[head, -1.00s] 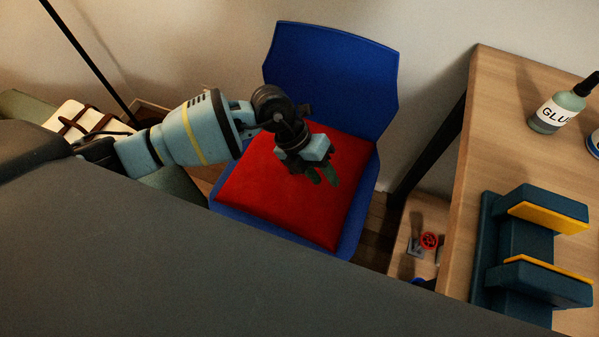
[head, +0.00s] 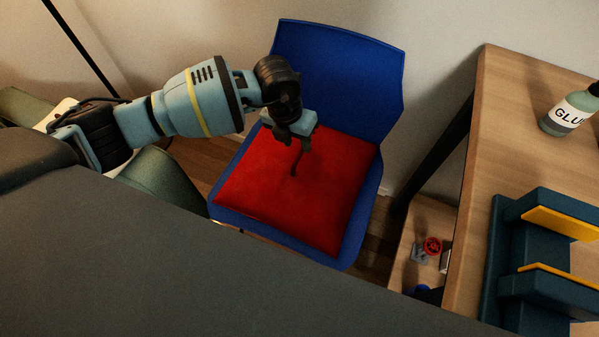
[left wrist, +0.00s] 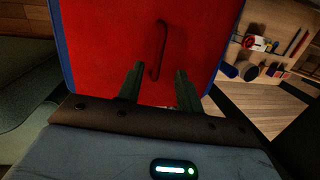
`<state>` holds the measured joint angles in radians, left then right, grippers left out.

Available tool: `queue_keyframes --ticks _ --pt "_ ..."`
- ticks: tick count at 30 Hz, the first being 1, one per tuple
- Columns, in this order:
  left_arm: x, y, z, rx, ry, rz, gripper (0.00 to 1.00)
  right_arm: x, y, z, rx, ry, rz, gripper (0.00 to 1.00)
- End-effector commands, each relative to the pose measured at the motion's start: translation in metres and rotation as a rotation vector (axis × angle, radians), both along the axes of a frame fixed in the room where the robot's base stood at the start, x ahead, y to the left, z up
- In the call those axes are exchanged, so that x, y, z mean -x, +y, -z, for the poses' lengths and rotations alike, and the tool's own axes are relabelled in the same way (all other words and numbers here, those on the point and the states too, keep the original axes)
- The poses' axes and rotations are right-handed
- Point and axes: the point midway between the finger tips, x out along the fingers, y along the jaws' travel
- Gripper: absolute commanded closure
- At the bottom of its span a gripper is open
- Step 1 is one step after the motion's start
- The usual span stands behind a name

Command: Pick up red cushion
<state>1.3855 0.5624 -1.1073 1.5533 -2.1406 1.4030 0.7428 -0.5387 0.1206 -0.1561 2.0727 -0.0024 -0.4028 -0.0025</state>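The red cushion (head: 320,200) lies on the seat of the blue chair (head: 335,75). In the left wrist view the cushion (left wrist: 105,35) fills the middle, with a thin dark-red strap or handle (left wrist: 158,48) standing out on it. My left gripper (head: 298,162) points down over the upper left part of the cushion. In the left wrist view its two fingers (left wrist: 158,86) are apart, with the strap ahead, between their lines. Nothing shows gripped. I cannot tell whether the fingertips touch the cushion. My right gripper is in no view.
A wooden table (head: 510,110) stands on the right, with a glue bottle (head: 568,112) and a dark teal holder with yellow parts (head: 540,235). A low wooden shelf (head: 408,240) with small items is beside the chair. A thin black pole (head: 82,45) stands at the back left.

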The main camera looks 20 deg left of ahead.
Motion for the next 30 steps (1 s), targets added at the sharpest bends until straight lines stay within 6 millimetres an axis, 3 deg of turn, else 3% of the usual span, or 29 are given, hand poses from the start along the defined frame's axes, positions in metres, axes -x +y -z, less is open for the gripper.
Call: queue_keyframes --ticks 10,20,28,30 --pt "-0.005 -0.004 0.044 0.001 0.003 0.0 0.64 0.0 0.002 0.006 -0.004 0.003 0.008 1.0" --pt "-0.006 -0.005 0.05 0.001 0.001 0.0 0.64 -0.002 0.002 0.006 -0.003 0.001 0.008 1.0" --pt "-0.006 -0.005 0.05 0.001 0.001 0.0 0.97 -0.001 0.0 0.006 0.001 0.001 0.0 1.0" --pt "-0.006 -0.005 0.05 0.001 0.001 0.0 1.0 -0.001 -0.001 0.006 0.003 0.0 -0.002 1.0"
